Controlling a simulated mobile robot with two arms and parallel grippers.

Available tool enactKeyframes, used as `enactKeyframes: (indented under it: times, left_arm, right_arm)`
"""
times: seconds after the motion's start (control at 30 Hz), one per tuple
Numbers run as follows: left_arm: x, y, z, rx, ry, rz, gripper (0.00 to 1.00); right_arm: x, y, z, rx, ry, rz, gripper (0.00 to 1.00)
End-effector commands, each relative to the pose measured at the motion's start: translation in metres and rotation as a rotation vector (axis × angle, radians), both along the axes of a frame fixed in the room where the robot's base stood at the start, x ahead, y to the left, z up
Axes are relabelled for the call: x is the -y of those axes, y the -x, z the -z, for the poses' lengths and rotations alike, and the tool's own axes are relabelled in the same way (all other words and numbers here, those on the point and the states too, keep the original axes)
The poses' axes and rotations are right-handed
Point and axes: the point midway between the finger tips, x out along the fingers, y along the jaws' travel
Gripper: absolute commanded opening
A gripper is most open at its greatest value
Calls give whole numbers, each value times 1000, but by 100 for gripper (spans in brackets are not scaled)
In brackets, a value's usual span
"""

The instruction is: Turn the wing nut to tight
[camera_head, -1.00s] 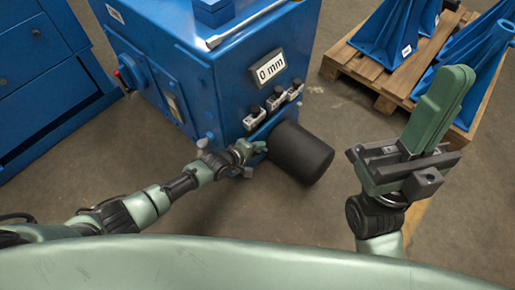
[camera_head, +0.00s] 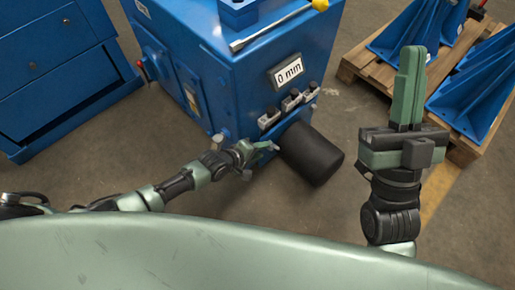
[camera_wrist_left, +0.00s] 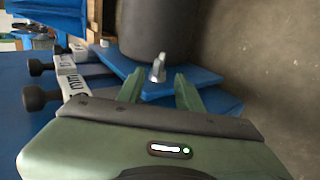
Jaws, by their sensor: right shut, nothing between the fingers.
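The wing nut (camera_wrist_left: 158,68) is a small silver piece on the blue plate (camera_wrist_left: 125,64) beside the black cylinder, seen in the left wrist view. My left gripper (camera_wrist_left: 160,86) is open, with its two green fingers apart and the wing nut just beyond and between their tips; I cannot tell whether they touch it. In the head view my left gripper (camera_head: 262,148) is at the lower front of the blue machine (camera_head: 240,85), and the nut cannot be made out there. My right gripper (camera_head: 410,62) is shut and empty, pointing up at the right, away from the machine.
The black cylinder (camera_head: 312,155) juts out close to my left gripper. Several black-knobbed clamps (camera_head: 291,100) sit above it, under the "0 mm" sign (camera_head: 288,72). A pallet (camera_head: 362,62) with blue brackets stands at the right. A blue cabinet (camera_head: 60,70) stands at the left.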

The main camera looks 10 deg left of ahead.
Motion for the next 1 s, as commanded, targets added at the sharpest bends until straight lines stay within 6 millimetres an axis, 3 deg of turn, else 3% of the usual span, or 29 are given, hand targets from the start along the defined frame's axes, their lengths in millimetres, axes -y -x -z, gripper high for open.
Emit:
enactKeyframes:
  times: [0.23, 0.63, 0.73, 0.77, 0.87, 0.97, 1.0]
  left_arm:
    - [-6, 9, -8, 0, -1, 1, 36]
    - [-7, 10, -9, 1, -1, 1, 36]
    - [5, 10, -21, 47, 4, 27, 36]
    - [12, 10, -30, 80, 5, 45, 36]
    - [47, 10, -85, 284, -1, 126, 36]
    - [71, 13, -177, 614, -61, 180, 36]
    - [73, 15, -220, 763, -110, 177, 36]
  right_arm:
    - [-3, -24, 21, -167, 50, 9, 0]
    - [-4, -28, 27, -196, 58, 10, 0]
    - [-4, -28, 27, -195, 58, 10, 0]
    - [-4, -28, 27, -195, 58, 10, 0]
    - [-4, -28, 27, -195, 58, 10, 0]
    - [-4, -28, 27, -196, 58, 10, 0]
    - [-4, -28, 27, -195, 59, 11, 0]
